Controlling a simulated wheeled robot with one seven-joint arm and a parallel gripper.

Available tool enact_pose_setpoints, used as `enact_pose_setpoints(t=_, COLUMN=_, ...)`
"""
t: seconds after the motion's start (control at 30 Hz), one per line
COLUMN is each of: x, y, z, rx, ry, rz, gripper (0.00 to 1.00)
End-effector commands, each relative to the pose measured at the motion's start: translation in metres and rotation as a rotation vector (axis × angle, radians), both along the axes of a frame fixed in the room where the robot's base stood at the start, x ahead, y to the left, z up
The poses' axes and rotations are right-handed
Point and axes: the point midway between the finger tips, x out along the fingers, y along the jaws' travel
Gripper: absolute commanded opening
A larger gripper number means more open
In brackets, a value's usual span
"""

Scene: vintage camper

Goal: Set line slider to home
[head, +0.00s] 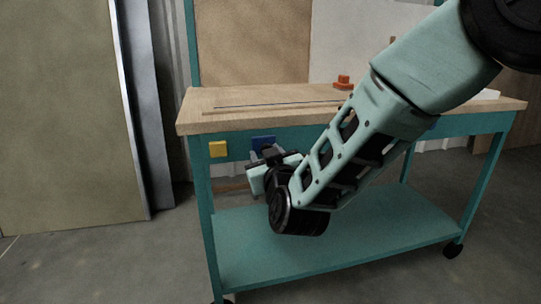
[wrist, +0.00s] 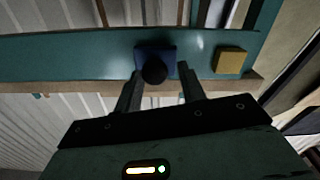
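An orange-red block (head: 343,82) sits on the wooden tabletop near the far end of a thin dark line (head: 270,104) that runs along the top; it may be the line slider, but my arm hides part of this area. My gripper (wrist: 160,74) is at the bench's front apron, facing a blue plate (wrist: 146,50) with a round black knob (wrist: 154,72). Its two fingers are apart, one on each side of the knob, with no clear contact. In the head view the blue plate (head: 262,142) is partly hidden by my gripper (head: 266,158).
A yellow square (head: 218,149) is on the apron left of the blue plate; it also shows in the wrist view (wrist: 230,60). The teal bench has a lower shelf (head: 350,245). Open floor lies in front, and a tall panel (head: 65,110) stands left.

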Motion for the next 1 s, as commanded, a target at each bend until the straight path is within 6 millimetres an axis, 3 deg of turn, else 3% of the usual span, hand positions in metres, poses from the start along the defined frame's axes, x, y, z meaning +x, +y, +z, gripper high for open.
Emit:
enact_pose_setpoints(t=0.33, x=-0.001, y=-0.001, z=0.000, rx=0.000, ry=0.000, rz=-0.003, gripper=0.50)
enact_pose_setpoints(t=0.47, x=-0.011, y=-0.005, z=0.001, rx=0.000, ry=0.001, rz=-0.002, gripper=0.50)
enact_pose_setpoints(t=1.0, x=-0.124, y=-0.040, z=0.001, rx=-0.002, ry=0.002, rz=0.002, gripper=0.50)
